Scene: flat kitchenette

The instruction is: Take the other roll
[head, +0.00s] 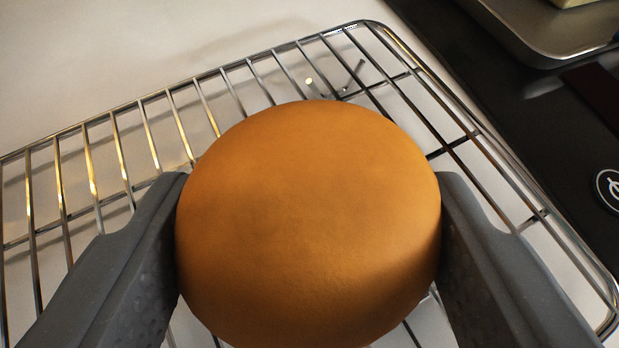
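One round, golden-brown roll (308,225) fills the middle of the head view, above the wire rack (182,125). My gripper (310,185) has one grey finger against the roll's left side and one against its right side, with no gap showing at either. It looks shut on the roll. The roll's underside is hidden, so I cannot tell whether it still touches the rack. No second roll is in view.
The rack stands on a pale counter (120,50), bare at the upper left. To the right is a dark surface (520,110) with a round white logo. A metal tray (550,35) with something pale in it sits at the upper right.

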